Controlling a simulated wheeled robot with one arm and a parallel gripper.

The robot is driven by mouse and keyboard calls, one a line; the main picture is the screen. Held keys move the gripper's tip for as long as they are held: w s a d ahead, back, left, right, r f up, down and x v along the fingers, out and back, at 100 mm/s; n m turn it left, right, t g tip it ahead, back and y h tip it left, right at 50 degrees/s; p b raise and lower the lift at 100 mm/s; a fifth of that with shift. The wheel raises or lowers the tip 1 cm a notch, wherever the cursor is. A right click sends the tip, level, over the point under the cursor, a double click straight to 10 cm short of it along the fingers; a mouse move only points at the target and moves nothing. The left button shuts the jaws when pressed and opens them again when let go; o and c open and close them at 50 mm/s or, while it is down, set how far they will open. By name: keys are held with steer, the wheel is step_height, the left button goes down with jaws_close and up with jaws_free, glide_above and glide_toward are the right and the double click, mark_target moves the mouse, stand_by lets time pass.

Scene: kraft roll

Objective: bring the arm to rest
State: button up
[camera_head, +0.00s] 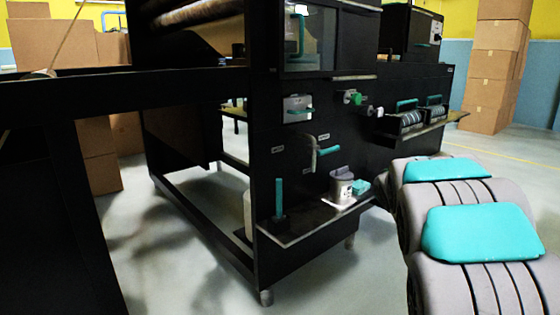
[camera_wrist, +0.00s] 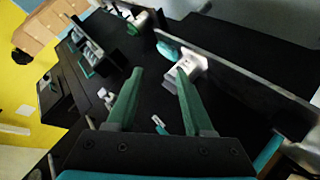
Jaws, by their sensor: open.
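My gripper (camera_wrist: 157,88) shows in the wrist view, with two green fingers spread apart and nothing between them. It faces the black machine's front panel, and the picture there is tilted. In the head view my arm (camera_head: 478,235), grey with teal covers, reaches in at the right; the gripper itself is not visible there. The black machine (camera_head: 330,235) stands in the middle of the head view.
A higher shelf (camera_head: 425,122) holds dark rolls with teal handles. Cardboard boxes (camera_head: 495,75) are stacked at the back right. Bare floor (camera_head: 355,280) lies in front.

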steer(key=s+a+f+m+g+y, duration=0.15)
steer(key=s+a+f+g, duration=0.35)
steer(key=s, duration=1.3)
steer(key=s+a+f+m+g+y, duration=0.15)
steer(key=s+a+f+g, duration=0.35)
steer(key=s, duration=1.4)
steer(key=s+a+f+m+g+y, duration=0.1)
steer(key=s+a+f+m+g, duration=0.4)
steer(key=s, duration=1.3)
step_height(320, 180, up, 10)
steer(key=n+t+p, duration=0.1)
steer(key=n+p, duration=0.1)
steer(key=p, duration=0.7)
steer(key=shift+w+a+r, duration=0.25)
steer(key=shift+a, duration=0.15)
steer(key=shift+c, duration=0.3)
